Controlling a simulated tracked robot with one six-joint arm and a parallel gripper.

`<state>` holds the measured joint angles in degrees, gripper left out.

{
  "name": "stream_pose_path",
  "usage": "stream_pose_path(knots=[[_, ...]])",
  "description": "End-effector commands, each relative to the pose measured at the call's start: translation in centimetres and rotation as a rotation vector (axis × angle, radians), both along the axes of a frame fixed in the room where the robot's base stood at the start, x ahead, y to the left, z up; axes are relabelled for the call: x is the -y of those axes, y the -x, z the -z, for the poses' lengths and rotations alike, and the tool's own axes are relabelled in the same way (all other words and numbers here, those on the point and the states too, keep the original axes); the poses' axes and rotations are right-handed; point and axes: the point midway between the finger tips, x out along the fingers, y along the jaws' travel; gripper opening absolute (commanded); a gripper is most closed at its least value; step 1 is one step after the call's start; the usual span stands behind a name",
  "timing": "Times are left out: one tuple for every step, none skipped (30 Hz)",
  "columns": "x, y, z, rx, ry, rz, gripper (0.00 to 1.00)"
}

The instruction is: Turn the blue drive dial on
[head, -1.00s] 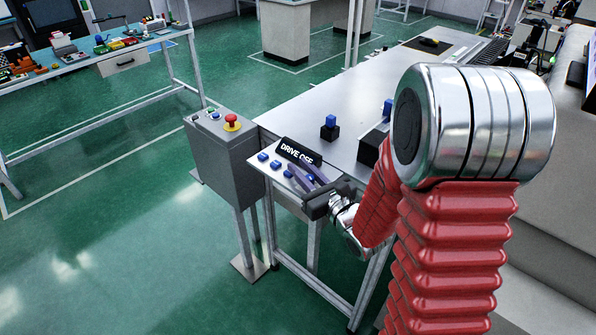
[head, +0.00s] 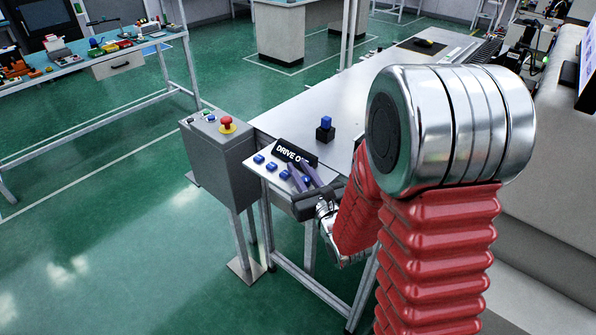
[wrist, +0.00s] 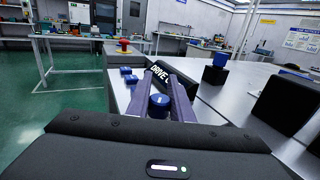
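My gripper (head: 300,168) is over the small panel at the table's near left corner, its two purple fingers apart. In the wrist view, a round blue dial (wrist: 160,102) with a pale mark shows between the fingers (wrist: 161,76); I cannot tell whether they touch it. A black sign (head: 290,151) behind it reads "DRIVE O", the rest hidden by a finger. Other blue knobs sit in a row on the panel, one (head: 258,158) at the far left end and another (head: 271,165) beside it.
A grey control box (head: 222,150) with a red emergency button (head: 227,123) stands left of the panel. A blue block on a black base (head: 325,131) stands on the metal table (head: 350,100). In the wrist view, a large black block (wrist: 285,103) is at right.

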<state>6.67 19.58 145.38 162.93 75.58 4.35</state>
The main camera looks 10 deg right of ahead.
Motion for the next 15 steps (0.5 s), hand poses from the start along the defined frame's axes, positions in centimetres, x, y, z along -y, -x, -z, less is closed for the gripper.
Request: stream_pose_path(knots=[[0.22,0.12,0.22,-0.006,-0.001,0.006,0.23],[0.23,0.11,0.21,-0.005,-0.001,0.006,0.25],[0.22,0.09,0.19,-0.005,-0.001,0.005,0.28],[0.21,0.09,0.17,-0.004,0.0,0.005,0.3],[0.19,0.08,0.15,-0.004,0.0,0.005,0.32],[0.17,0.06,0.13,-0.003,0.0,0.004,0.35],[0.17,0.05,0.12,-0.003,0.0,0.004,0.37],[0.17,0.04,0.1,-0.003,0.0,0.004,0.38],[0.17,0.03,0.08,-0.002,-0.001,0.004,0.38],[0.18,0.02,0.07,-0.002,-0.001,0.004,0.38],[0.18,0.01,0.06,-0.002,-0.001,0.004,0.38],[0.19,0.0,0.05,-0.001,-0.001,0.005,0.38],[0.19,0.0,0.04,-0.001,-0.001,0.005,0.38],[0.2,-0.01,0.03,-0.001,-0.001,0.005,0.38],[0.2,-0.02,0.02,-0.001,-0.001,0.005,0.38]])
